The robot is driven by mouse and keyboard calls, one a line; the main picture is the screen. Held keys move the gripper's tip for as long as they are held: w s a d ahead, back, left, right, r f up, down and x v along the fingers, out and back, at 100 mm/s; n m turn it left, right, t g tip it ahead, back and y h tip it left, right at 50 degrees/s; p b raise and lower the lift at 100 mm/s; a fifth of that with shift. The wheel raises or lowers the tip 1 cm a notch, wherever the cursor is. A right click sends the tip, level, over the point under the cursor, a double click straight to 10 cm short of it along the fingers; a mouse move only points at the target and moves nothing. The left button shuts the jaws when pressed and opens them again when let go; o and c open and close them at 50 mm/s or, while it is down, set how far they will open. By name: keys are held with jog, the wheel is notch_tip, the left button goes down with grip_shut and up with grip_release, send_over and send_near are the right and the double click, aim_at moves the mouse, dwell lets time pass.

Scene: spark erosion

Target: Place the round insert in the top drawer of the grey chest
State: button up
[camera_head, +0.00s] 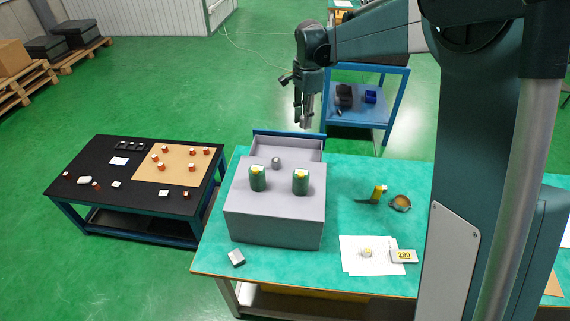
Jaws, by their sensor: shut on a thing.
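The grey chest (275,222) stands on the green-topped table. A drawer (290,148) with a blue front is pulled out at its far side, away from the camera, and its inside is partly visible. My gripper (304,112) is above and beyond the drawer, pointing down. It is shut on a slim grey cylindrical piece, which looks like the round insert (309,112); the fingers partly hide it. The piece hangs clear of the drawer.
Two green canisters (258,178) (300,181) and a small grey cylinder (276,163) stand on the chest. A small grey block (237,258), papers (358,262), a yellow-handled tool (379,193) and a brown bowl (400,203) lie around it. A blue cart (356,110) stands behind.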

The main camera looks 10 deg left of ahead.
jog(key=w+f+p, duration=0.2)
jog(key=w, duration=0.3)
send_over(305, 155)
jog(key=s, duration=0.4)
notch_tip(305, 155, down, 10)
jog(key=shift+w+f, duration=0.15)
jog(key=shift+f, duration=0.4)
jog(key=shift+f, duration=3.1)
jog(key=shift+f, duration=1.85)
jog(key=shift+f, duration=0.2)
